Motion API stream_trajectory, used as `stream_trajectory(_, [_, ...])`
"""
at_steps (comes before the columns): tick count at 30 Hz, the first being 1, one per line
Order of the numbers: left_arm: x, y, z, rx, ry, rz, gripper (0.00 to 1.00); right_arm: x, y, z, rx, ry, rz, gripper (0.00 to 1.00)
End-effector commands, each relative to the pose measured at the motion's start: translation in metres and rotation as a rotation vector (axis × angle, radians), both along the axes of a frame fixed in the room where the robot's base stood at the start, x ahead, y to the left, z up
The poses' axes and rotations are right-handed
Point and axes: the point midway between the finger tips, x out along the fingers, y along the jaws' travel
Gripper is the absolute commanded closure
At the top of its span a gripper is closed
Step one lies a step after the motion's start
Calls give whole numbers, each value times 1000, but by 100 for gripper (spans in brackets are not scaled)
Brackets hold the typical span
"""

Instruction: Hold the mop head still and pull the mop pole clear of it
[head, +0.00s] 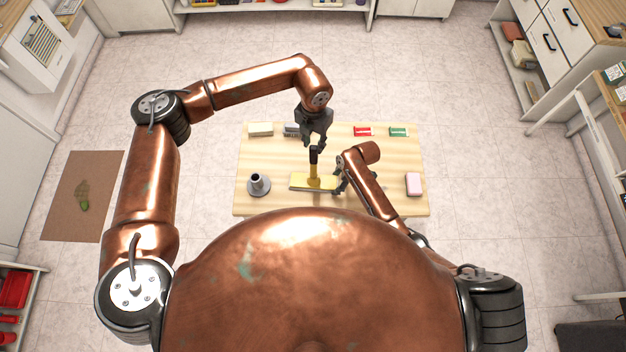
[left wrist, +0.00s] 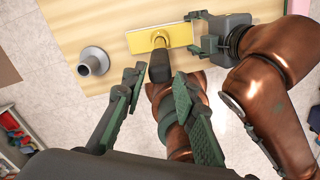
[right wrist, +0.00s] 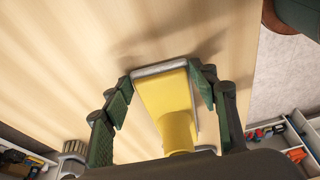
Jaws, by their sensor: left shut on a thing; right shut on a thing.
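The yellow mop head (head: 300,181) lies on the table, its long side running left to right. A yellow socket (left wrist: 159,37) rises from its middle. The dark mop pole (head: 314,157) stands upright above the socket; I cannot tell whether it still sits inside. My left gripper (head: 318,146) is above the mop head, shut on the upper part of the pole, which also shows in the left wrist view (left wrist: 160,70). My right gripper (head: 340,178) is low at the mop head's right end, shut on it. The right wrist view shows the yellow head (right wrist: 168,100) between its fingers.
A grey flanged stand (head: 258,185) is on the table's left side. A pale block (head: 260,129), a red box (head: 363,131) and a green box (head: 398,131) line the far edge. A pink block (head: 413,184) lies at the right. Above the table is open.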

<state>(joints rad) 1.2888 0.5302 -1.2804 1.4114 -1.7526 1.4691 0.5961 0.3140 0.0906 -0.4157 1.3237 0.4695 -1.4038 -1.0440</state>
Motion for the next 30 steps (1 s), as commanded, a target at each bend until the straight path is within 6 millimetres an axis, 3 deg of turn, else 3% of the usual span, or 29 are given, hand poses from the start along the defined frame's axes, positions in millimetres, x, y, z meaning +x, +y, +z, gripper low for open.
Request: stream_trajectory(30, [1,0,56,-1,-2,0,100,-1,0,-1,0,3,1,75])
